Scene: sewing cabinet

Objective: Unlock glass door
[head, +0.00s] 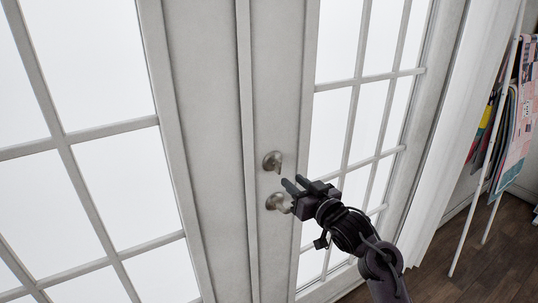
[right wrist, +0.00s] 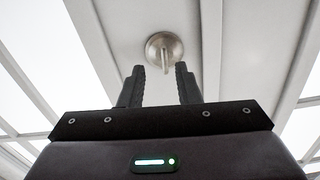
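The white glass-paned double door (head: 205,110) fills most of the head view and looks closed. A round metal lock with a small thumb-turn (head: 272,161) sits on the right-hand door, above a round metal door knob (head: 276,202). My right gripper (head: 291,183) is in front of the door, just below and right of the lock and partly over the knob. In the right wrist view the two fingers stand apart with nothing between them. The lock's thumb-turn (right wrist: 165,60) shows beyond the fingertips, pointing roughly up and down. My left gripper is out of view.
A white curtain (head: 447,135) hangs right of the door. Beyond it, a rack with hanging colourful papers or fabrics (head: 516,115) stands by the wall. The dark wooden floor (head: 490,262) is clear at the lower right.

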